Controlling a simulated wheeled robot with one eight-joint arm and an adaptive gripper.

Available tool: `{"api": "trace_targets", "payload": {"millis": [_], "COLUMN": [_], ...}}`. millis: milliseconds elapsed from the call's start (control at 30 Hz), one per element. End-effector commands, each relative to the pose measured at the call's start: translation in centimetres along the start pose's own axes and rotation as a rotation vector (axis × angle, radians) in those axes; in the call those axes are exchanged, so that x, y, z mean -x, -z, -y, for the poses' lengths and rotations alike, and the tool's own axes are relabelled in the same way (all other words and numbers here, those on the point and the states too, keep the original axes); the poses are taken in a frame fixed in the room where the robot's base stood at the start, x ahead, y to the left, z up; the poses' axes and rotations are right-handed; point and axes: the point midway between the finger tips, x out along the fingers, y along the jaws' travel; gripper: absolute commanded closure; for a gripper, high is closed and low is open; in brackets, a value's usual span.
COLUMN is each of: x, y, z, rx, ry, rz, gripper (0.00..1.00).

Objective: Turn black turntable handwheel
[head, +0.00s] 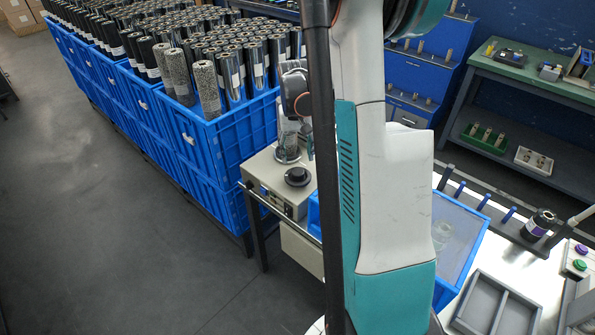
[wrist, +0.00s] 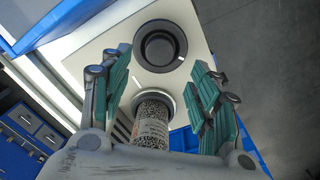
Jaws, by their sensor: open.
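The black turntable handwheel (head: 298,176) is a round black knob on top of a beige machine box (head: 268,172). In the wrist view the handwheel (wrist: 160,47) lies at the top centre, just beyond the fingertips. A roll with a speckled surface and a label (wrist: 152,128) stands on a round metal turntable plate (wrist: 168,101) beside the handwheel. It shows between my fingers in the wrist view. My gripper (wrist: 161,66) is open, with its teal-padded fingers spread, and it appears apart from the handwheel. In the head view my arm hides much of the gripper.
Blue crates (head: 231,130) full of upright rolls stand to the left of the machine. A blue bin (head: 455,240) and a grey divided tray (head: 497,305) are on the right. A dark roll (head: 539,224) stands near the right edge. The floor at left is clear.

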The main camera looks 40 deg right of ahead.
Motion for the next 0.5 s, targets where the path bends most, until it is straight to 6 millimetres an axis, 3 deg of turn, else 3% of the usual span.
{"api": "trace_targets", "payload": {"millis": [33,200,500], "x": [-1.4,-4.5,-7.2], "y": [0.0,0.1,0.0], "z": [0.0,0.0,0.0], "rx": [0.000,0.000,0.000], "ry": [0.000,0.000,0.000], "rz": [0.000,0.000,0.000], "gripper": [0.44,0.44,0.44]}}
